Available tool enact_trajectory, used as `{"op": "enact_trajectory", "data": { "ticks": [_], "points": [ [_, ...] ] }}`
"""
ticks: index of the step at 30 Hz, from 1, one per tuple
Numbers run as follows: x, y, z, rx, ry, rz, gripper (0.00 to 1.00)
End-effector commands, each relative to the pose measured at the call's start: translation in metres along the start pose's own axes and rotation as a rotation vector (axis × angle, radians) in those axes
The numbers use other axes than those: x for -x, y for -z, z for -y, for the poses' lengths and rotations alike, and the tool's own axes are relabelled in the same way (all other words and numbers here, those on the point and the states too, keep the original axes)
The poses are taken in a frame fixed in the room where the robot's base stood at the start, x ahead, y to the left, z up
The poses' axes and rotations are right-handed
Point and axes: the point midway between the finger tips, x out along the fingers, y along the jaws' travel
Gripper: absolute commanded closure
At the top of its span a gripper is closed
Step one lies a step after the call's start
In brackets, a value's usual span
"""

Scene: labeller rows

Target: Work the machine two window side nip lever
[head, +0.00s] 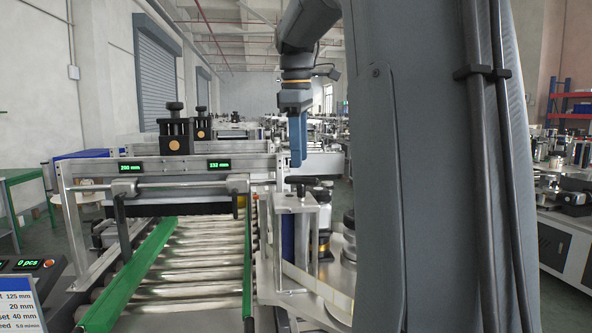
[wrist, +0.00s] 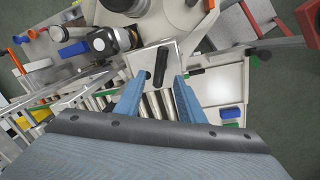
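A black lever handle (head: 301,181) sits on top of a metal bracket (head: 304,215) beside the roller conveyor in the head view. I take it for the nip lever; no label for machine two or the window side is readable. In the wrist view the black handle (wrist: 161,66) lies slanted on a pale plate, just beyond and between the fingertips. My gripper (head: 297,162) points down above the handle in the head view. Its blue fingers (wrist: 161,80) are spread apart with nothing held. I cannot tell the exact height gap.
A roller conveyor (head: 205,262) with green guide rails (head: 133,275) runs on the left. A metal crossbar with green displays (head: 219,164) spans it. A dark roll (wrist: 111,40) stands near the handle. My arm hides much of the head view's right side.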

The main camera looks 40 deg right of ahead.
Motion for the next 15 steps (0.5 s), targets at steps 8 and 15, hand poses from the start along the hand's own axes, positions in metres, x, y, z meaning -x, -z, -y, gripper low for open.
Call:
{"op": "enact_trajectory", "data": {
  "ticks": [8,15],
  "points": [
    [-0.040,0.000,0.000,0.001,0.002,0.001,0.64],
    [-0.052,0.002,0.001,0.003,0.000,0.000,0.64]
  ]
}}
